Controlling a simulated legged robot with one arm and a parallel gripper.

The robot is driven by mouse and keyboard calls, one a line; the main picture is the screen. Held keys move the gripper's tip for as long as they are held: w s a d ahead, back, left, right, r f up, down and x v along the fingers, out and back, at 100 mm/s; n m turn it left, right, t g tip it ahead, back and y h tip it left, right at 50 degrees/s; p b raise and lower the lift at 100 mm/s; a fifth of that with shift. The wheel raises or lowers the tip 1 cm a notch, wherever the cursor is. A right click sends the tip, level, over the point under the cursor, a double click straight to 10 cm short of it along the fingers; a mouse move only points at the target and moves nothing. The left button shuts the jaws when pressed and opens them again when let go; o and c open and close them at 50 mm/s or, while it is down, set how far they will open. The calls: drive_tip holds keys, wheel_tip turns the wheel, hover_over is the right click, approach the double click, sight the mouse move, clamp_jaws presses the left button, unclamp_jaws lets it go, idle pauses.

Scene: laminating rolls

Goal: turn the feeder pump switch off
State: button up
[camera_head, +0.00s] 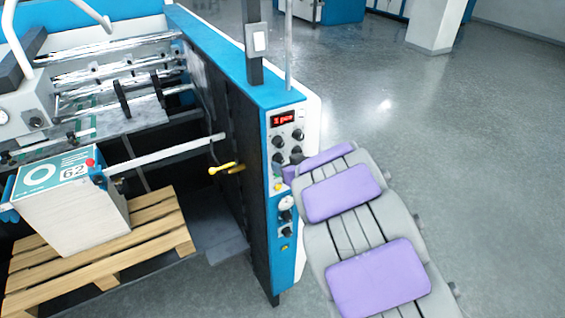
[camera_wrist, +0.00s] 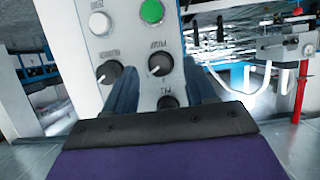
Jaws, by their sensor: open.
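The control panel (camera_head: 286,150) is on the blue end of the machine, with a red display and several black rotary knobs. In the wrist view, my gripper (camera_wrist: 158,68) is open. Its two dark blue fingers point at the panel, one on each side of a black knob (camera_wrist: 160,65) with a white pointer mark; I cannot tell if they touch it. Another black knob (camera_wrist: 109,72) is left of the fingers, and a third (camera_wrist: 168,102) is lower, between them. The labels are too small to read surely, so I cannot tell which knob is the feeder pump switch.
A white button (camera_wrist: 99,23) and a green button (camera_wrist: 151,11) sit above the knobs in the wrist view. A yellow handle (camera_head: 226,169) sticks out left of the panel. A pallet (camera_head: 150,238) bears a paper stack (camera_head: 75,220). The floor at right is clear.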

drive_tip(key=shift+x, duration=1)
drive_tip(key=c, duration=1)
drive_tip(key=shift+c, duration=0.2)
